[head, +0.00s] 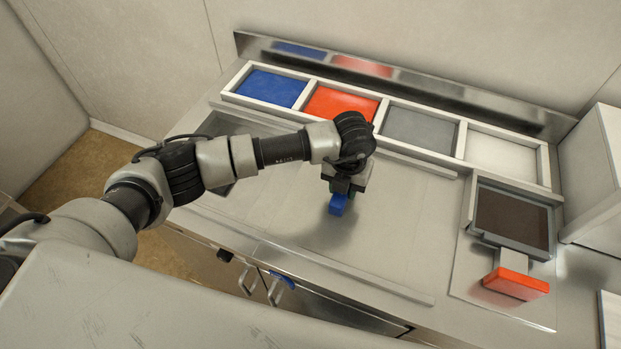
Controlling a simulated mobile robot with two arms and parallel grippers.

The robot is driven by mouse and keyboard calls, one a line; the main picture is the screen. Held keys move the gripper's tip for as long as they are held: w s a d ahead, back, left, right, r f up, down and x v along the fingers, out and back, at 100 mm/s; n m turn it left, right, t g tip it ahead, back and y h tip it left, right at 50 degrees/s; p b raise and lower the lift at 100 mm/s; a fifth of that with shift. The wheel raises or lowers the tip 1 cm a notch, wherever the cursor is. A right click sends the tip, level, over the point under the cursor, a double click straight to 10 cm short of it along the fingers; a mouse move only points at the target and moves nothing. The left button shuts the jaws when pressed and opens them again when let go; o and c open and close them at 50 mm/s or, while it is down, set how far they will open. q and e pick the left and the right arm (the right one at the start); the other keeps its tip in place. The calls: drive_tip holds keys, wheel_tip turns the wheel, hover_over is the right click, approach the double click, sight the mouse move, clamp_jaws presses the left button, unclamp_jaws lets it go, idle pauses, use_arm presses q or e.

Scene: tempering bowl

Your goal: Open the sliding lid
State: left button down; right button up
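A flat steel panel (385,225), which looks like the sliding lid, lies in the worktop between a back rail and a front rail. A blue block (338,204), apparently its handle, stands out near the panel's middle. My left gripper (343,187) points down at the blue block, at or touching it. The hand hides the far part of the block and most of the fingers, so I cannot tell whether they are closed on it. A dark recessed opening (228,124) shows at the left, partly behind my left arm. My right gripper is not in view.
Blue (271,87), red (341,103), grey (419,129) and white (501,157) trays line the back. A dark brown pan (511,218) with an orange handle (516,283) sits at the right. A white box (597,180) stands beyond it. Cabinet handles (273,289) are below the front edge.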

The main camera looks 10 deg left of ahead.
sight(363, 202)
use_arm(q)
drive_tip(key=d, duration=0.3)
drive_tip(key=d+b, duration=0.1)
drive_tip(key=d, duration=0.1)
drive_tip(key=shift+s, duration=0.3)
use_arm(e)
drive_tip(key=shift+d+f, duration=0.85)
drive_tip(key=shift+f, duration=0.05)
use_arm(q)
drive_tip(key=c, duration=0.8)
unclamp_jaws()
drive_tip(key=shift+o, duration=0.2)
drive_tip(key=shift+a, duration=0.1)
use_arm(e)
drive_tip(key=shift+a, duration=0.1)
use_arm(q)
drive_tip(key=shift+r, duration=0.1)
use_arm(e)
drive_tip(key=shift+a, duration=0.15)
